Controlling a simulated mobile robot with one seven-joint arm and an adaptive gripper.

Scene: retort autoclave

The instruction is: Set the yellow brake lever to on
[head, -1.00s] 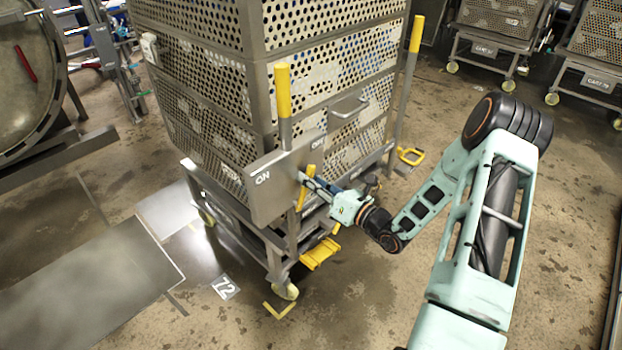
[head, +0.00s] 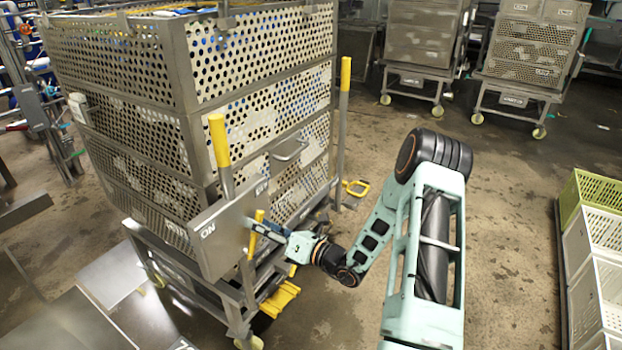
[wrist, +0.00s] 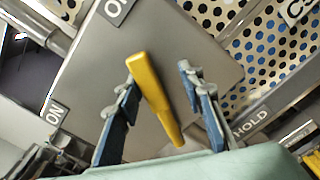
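The yellow brake lever (head: 257,222) stands tilted beside the grey metal plate (head: 220,240) on the corner of the perforated cart. A HOLD label (wrist: 250,122) shows to the right. My gripper (wrist: 158,78) is open, with one blue-and-grey finger on each side of the lever. The lever is nearer the left finger; I cannot tell whether they touch. In the head view my gripper (head: 262,229) reaches the lever from the right, its fingers partly hidden.
The perforated cart (head: 262,95) fills the left and middle. Its two yellow-topped posts (head: 219,140) rise near my arm. A yellow pedal (head: 278,298) sits low at its base. More carts (head: 525,60) stand behind. Crates (head: 595,250) stand at the right.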

